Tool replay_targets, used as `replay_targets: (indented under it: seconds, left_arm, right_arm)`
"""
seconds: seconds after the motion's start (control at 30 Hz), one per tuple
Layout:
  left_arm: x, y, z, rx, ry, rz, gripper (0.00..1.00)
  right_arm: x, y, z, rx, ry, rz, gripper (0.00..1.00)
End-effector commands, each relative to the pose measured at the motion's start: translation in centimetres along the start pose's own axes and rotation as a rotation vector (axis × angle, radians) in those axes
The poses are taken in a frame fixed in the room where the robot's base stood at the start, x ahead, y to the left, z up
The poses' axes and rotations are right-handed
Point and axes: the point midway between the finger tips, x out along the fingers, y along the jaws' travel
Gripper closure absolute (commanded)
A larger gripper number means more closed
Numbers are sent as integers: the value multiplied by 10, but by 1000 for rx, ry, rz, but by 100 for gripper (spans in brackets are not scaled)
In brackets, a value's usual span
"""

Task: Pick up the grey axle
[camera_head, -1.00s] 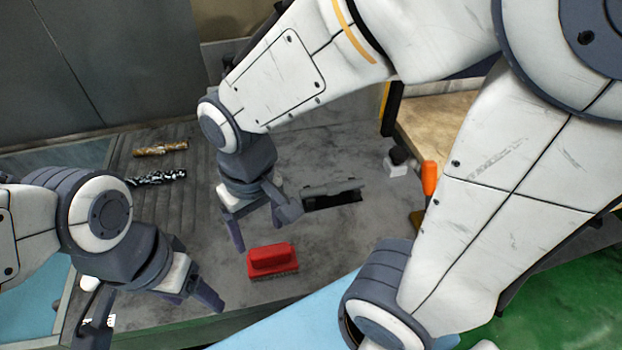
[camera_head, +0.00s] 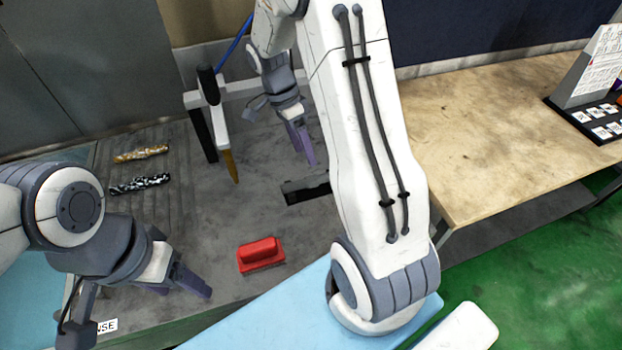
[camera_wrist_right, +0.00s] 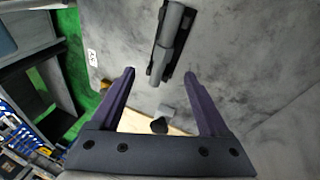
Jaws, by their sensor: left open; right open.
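The grey axle (camera_head: 140,184), mottled dark and silver, lies on a ridged plate at the left of the grey table in the head view. A gold-brown axle (camera_head: 141,154) lies just behind it. My left gripper (camera_head: 140,312) is open and empty at the table's front left, in front of the axles and apart from them. My right gripper (camera_head: 304,150) is further back, right of the axles, open and empty. In the right wrist view its two fingers (camera_wrist_right: 160,72) stand apart, with a grey bar-shaped item on a dark base (camera_wrist_right: 168,42) beyond them.
A red brush (camera_head: 261,254) stands near the table's front edge. A dark grey block (camera_head: 305,188) is partly hidden by my right arm. A white frame with a black handle (camera_head: 209,86) stands behind. A wooden-topped table (camera_head: 500,130) is at right. The table between plate and brush looks clear.

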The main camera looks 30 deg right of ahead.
Motion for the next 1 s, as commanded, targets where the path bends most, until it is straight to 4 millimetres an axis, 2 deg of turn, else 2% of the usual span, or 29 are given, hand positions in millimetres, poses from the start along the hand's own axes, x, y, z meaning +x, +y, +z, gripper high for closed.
replay_targets:
  seconds: [0.1, 0.37, 0.6, 0.73, 0.93, 1.0]
  left_arm:
    - [-4, 0, 0, 0, 0, 0, 31]
    - [-12, 1, -1, -1, 0, 0, 31]
    - [-24, 2, -1, -1, 0, 0, 31]
    - [-25, 2, -1, -1, 0, 0, 31]
    - [-24, 2, -1, -1, 0, 0, 31]
    - [-24, 2, -1, -1, 0, 0, 31]
  right_arm:
    - [18, 1, 0, -4, 1, 4, 21]
    - [39, 0, 2, -5, -1, 3, 21]
    - [74, -4, 5, -5, -1, 3, 21]
    - [82, -5, 5, -5, 0, -1, 21]
    - [82, -5, 5, -5, 0, -3, 21]
    - [82, -5, 5, -5, 0, -3, 48]
